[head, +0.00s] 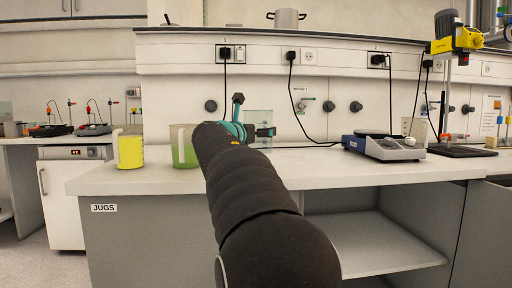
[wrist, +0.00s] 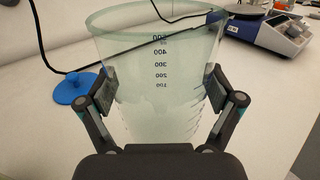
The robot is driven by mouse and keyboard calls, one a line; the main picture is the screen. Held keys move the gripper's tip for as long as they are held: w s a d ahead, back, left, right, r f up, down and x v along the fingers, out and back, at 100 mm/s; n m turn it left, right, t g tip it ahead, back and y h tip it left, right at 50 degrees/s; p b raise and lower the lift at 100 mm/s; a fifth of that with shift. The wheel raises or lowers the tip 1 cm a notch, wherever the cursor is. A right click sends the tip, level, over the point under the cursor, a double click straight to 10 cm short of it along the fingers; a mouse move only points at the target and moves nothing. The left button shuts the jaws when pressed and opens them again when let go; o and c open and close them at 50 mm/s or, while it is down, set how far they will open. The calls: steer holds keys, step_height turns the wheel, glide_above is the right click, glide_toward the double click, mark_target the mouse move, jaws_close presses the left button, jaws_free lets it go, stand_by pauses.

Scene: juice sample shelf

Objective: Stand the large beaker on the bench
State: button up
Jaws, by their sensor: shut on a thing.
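The large beaker (wrist: 165,75) is clear with a greenish tint and black volume marks up to 500. My gripper (wrist: 162,95) is shut on it, with one finger pad on each side of its wall. In the head view the beaker (head: 259,122) shows behind my gripper (head: 250,131), over the white bench (head: 320,165). It looks about upright. My arm and gripper hide its base, so I cannot tell whether it touches the bench.
A yellow jug (head: 130,150) and a green jug (head: 184,148) stand on the left of the bench, above the JUGS label. A blue and grey hotplate (head: 384,146) stands to the right, with its cable across the bench. A blue disc (wrist: 78,87) lies left of the beaker.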

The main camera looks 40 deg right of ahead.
mark_target(257, 144)
step_height(257, 144, down, 4)
steer(key=shift+f+b, duration=0.1)
steer(key=shift+b, duration=0.7)
steer(key=o, duration=1.1)
steer(key=v, duration=1.2)
